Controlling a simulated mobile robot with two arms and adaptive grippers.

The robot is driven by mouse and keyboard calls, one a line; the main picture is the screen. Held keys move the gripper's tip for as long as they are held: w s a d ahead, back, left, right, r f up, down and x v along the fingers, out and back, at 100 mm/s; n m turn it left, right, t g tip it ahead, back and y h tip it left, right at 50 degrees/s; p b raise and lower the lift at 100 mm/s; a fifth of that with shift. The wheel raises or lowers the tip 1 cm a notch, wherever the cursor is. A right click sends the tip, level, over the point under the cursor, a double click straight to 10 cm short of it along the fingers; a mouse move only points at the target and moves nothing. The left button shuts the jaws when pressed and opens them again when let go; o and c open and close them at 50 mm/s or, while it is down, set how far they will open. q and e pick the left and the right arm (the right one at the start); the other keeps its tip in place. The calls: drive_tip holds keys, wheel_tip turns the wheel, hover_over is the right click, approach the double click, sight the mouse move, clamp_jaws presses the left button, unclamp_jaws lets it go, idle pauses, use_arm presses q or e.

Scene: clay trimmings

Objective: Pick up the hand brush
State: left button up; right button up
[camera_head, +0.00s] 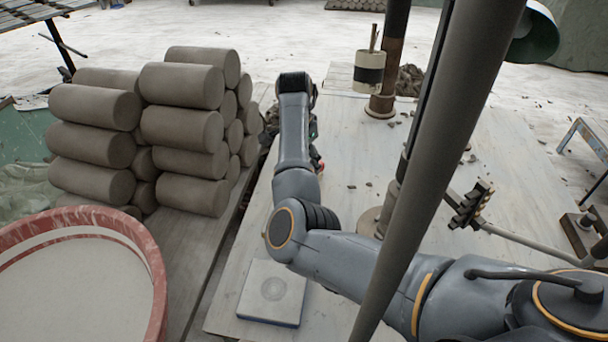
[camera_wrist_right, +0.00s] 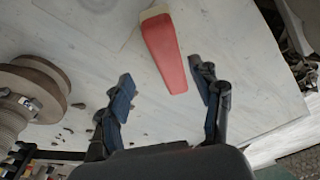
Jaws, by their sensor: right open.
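The hand brush (camera_wrist_right: 165,52) shows in the right wrist view as a tapered red piece with a cream end at the top. It lies on the pale board, beyond and between my right fingertips. My right gripper (camera_wrist_right: 161,76) is open and empty, its two dark fingers apart on either side of the brush's near end. I cannot tell how far above the board the fingers are. In the head view my right arm reaches in from the right, and its wrist hides the gripper. A small bit of red (camera_head: 318,164) shows beside the wrist; I cannot tell whether it is the brush.
Stacked clay cylinders (camera_head: 185,130) stand left of my arm. A red-rimmed tub (camera_head: 155,262) is at the lower left. A square slab (camera_head: 272,291) lies below my elbow. Small crumbs lie on the board (camera_head: 345,205).

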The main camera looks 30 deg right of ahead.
drive_tip(key=shift+w+f, duration=0.15)
drive_tip(key=shift+f, duration=0.45)
drive_tip(key=shift+w+f, duration=0.15)
drive_tip(key=shift+f, duration=0.1)
drive_tip(key=shift+w+d+f, duration=0.2)
drive_tip(key=shift+d+f, duration=0.05)
drive_tip(key=shift+f, duration=0.5)
drive_tip(key=f, duration=0.3)
drive_tip(key=shift+w+d+f+p, duration=0.1)
drive_tip(key=shift+w+d+p, duration=0.2)
drive_tip(key=shift+d+p, duration=0.05)
drive_tip(key=shift+f, duration=0.15)
use_arm(q)
drive_tip(key=shift+w+d+r, duration=0.1)
drive_tip(key=shift+w+r, duration=0.1)
drive_tip(key=shift+w, duration=0.4)
drive_tip(key=shift+w+r, duration=0.2)
drive_tip(key=shift+w, duration=0.35)
use_arm(e)
clamp_jaws()
use_arm(q)
drive_tip(key=shift+w, duration=0.1)
use_arm(e)
drive_tip(key=shift+r, duration=0.2)
